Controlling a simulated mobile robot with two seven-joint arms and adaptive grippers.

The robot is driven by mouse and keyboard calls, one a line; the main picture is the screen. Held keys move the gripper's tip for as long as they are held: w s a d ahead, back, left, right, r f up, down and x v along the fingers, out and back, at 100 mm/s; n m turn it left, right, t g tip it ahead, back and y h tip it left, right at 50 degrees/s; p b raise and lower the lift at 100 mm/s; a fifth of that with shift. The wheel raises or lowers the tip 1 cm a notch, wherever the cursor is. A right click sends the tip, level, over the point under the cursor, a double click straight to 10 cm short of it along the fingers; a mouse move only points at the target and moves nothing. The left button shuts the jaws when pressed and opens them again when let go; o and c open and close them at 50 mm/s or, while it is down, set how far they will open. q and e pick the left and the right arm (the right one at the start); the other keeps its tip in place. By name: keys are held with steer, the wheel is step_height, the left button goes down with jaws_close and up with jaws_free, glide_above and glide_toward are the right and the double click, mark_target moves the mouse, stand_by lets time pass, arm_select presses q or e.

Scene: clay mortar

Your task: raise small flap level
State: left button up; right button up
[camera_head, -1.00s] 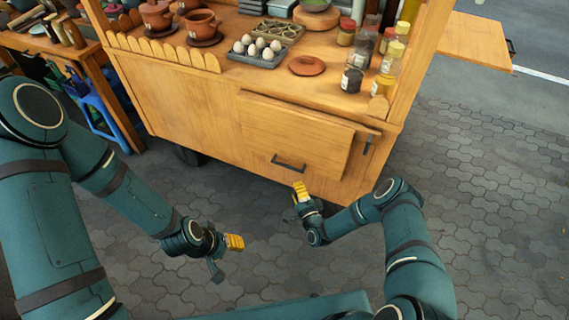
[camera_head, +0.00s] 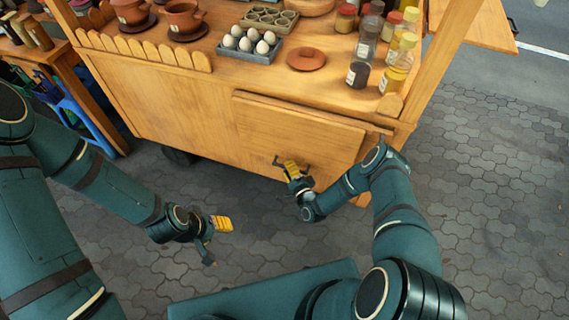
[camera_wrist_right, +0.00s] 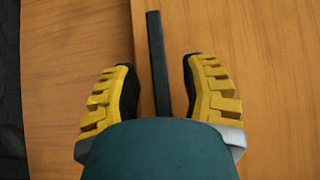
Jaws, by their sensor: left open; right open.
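A wooden flap (camera_head: 295,135) hangs down against the front of the food cart, with a dark handle (camera_head: 277,161) near its lower edge. My right gripper (camera_head: 292,168) is at this handle. In the right wrist view the dark handle bar (camera_wrist_right: 157,62) lies between the two yellow fingers of my right gripper (camera_wrist_right: 160,88), with gaps on both sides. The flap's wood (camera_wrist_right: 235,40) and its edge also show there. My left gripper (camera_head: 222,238) is open and empty, above the paving to the left of the flap and away from the cart.
The cart's counter holds an egg tray (camera_head: 248,45), a clay lid (camera_head: 306,58), clay pots (camera_head: 185,17) and several spice jars (camera_head: 397,72). Another wooden flap (camera_head: 470,22) stands out level at the right. A side table stands at the left. The paving (camera_head: 480,200) is clear.

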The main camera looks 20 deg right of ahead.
steer(key=shift+c, duration=0.4)
jaws_close()
steer(key=shift+r, duration=0.1)
steer(key=shift+s, duration=0.1)
